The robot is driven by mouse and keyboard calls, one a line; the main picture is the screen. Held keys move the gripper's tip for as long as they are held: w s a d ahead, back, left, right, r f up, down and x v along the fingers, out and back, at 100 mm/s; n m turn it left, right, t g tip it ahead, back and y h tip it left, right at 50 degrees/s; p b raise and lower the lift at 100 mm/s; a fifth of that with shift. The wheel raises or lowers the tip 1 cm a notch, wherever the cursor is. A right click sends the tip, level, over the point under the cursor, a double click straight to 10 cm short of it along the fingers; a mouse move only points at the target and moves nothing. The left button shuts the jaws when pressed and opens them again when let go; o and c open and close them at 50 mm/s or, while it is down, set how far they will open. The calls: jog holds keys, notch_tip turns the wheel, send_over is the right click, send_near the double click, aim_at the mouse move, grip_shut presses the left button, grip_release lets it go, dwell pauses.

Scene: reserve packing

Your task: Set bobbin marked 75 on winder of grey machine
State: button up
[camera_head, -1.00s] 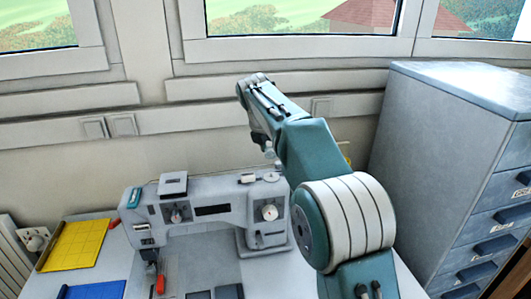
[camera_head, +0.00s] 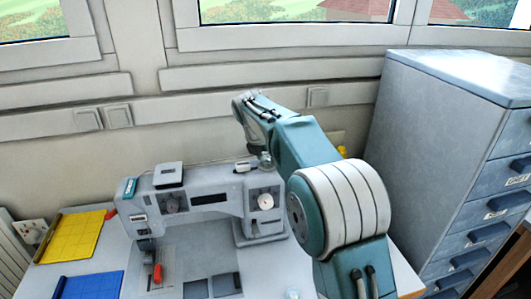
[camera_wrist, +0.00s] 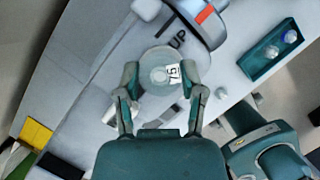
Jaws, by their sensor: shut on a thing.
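My gripper (camera_wrist: 160,78) is shut on a clear, round bobbin (camera_wrist: 155,70) in the wrist view. Its white label reads 75, turned sideways. The fingertips hold it from both sides. The grey machine (camera_head: 200,201) stands on the table in the head view, with dials on its front. A small pale fitting (camera_head: 242,167) sits on its top near the right end; I cannot tell whether it is the winder. My arm reaches to the machine's right end and hides much of what lies behind it. The gripper itself does not show clearly there.
A yellow tray (camera_head: 70,236) and a blue tray (camera_head: 92,286) lie left of the machine. A grey drawer cabinet (camera_head: 440,120) stands at the right. The wrist view shows a teal holder (camera_wrist: 263,58) with round pieces and a grey body with a red stripe (camera_wrist: 204,15).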

jog(key=shift+f, duration=0.15)
jog(key=shift+a, duration=0.1)
jog(key=o, duration=0.9)
jog(key=v, duration=0.6)
jog(key=w+d+v, duration=0.1)
jog(key=v, duration=0.5)
jog(key=w+r+v, duration=0.1)
jog(key=v, duration=0.5)
jog(key=shift+d+r, duration=0.2)
